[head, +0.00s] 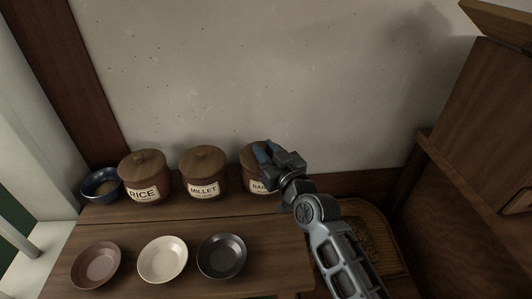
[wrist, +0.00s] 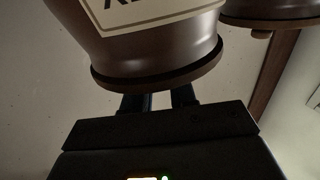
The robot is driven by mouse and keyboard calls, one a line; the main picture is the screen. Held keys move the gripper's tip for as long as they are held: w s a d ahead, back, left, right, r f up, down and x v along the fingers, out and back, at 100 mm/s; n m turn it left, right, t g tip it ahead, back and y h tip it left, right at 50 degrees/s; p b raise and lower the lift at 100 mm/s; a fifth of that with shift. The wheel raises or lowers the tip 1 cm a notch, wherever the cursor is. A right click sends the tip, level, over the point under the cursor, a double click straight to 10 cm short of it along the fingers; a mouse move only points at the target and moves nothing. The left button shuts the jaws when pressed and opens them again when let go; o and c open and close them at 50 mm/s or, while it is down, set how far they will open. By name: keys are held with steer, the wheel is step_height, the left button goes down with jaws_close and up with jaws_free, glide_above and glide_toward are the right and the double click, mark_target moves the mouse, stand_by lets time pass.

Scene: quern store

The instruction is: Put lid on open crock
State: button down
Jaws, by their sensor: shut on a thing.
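Three brown crocks with paper labels stand in a row on the wooden bench. The RICE crock (head: 144,182) and the MILLET crock (head: 204,178) wear round wooden lids with knobs. The third crock, its label starting "BAR" (head: 259,187), is partly behind my gripper (head: 265,150). Its brown lid (head: 247,156) shows at the top left edge, and in the wrist view the lid's rim (wrist: 160,80) lies against the crock's mouth with no gap showing. My gripper (wrist: 158,98) is shut at the top of this lid; the gripped part, likely the knob, is hidden.
A dark blue bowl (head: 101,187) stands left of the RICE crock. A brown bowl (head: 96,266), a cream bowl (head: 162,260) and a dark grey bowl (head: 221,256) sit in front. A woven tray (head: 378,211) with grain lies right. The wall rises close behind the crocks.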

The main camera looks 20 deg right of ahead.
steer(key=shift+f, duration=0.15)
steer(key=c, duration=0.9)
jaws_free()
steer(key=shift+r, duration=0.4)
steer(key=s+d, duration=0.1)
steer(key=s, duration=1.1)
steer(key=shift+f+b, duration=0.15)
steer(key=shift+b, duration=0.2)
